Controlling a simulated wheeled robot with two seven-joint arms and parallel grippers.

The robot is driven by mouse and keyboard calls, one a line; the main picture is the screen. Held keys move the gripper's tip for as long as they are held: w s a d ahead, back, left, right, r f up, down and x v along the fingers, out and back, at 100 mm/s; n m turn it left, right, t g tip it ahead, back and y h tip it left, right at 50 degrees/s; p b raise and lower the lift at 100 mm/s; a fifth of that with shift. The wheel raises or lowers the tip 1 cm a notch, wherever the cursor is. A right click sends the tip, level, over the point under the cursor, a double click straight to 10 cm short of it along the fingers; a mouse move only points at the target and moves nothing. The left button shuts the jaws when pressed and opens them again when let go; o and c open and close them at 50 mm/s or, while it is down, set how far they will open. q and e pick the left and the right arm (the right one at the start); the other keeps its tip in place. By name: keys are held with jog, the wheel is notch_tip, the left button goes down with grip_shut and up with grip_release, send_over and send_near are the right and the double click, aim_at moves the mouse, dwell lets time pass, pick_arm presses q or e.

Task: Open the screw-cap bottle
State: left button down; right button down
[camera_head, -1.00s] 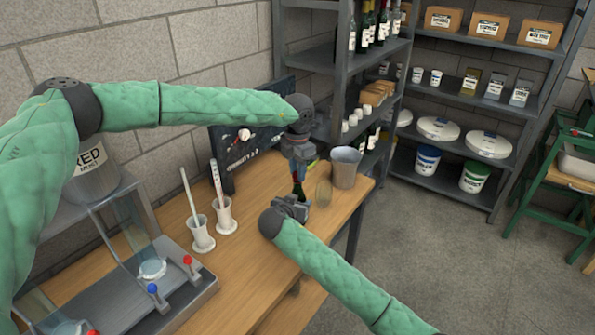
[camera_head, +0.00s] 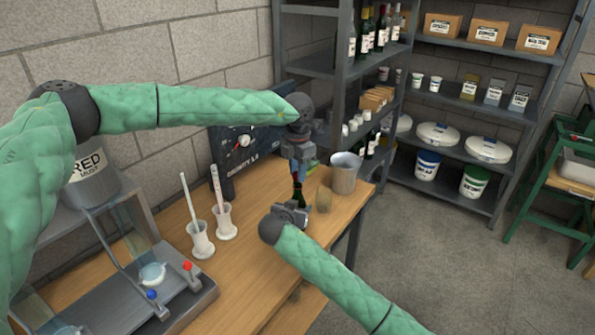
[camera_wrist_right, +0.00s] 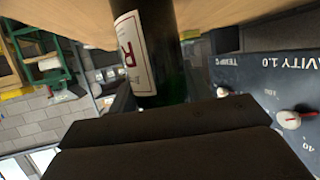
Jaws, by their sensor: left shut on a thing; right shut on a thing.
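The dark green bottle (camera_head: 299,194) stands upright near the bench's far right end, largely hidden between my grippers. In the right wrist view the bottle (camera_wrist_right: 164,40) shows large and close, with a white label bearing a red letter. My right gripper (camera_head: 293,212) is shut on the bottle's body, low down. My left gripper (camera_head: 298,170) is directly above, pointing down and shut at the bottle's top. A bit of red shows just under its fingers; the cap itself is mostly hidden, so I cannot tell whether it is still seated.
Two white cylinders with rods (camera_head: 201,240) stand to the left. A dark gauge panel (camera_head: 240,155) is behind. The wooden bench (camera_head: 245,265) is clear in front.

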pick_arm(q)
jog(key=shift+r, duration=2)
pick_arm(e)
jog(key=c, duration=0.6)
grip_release()
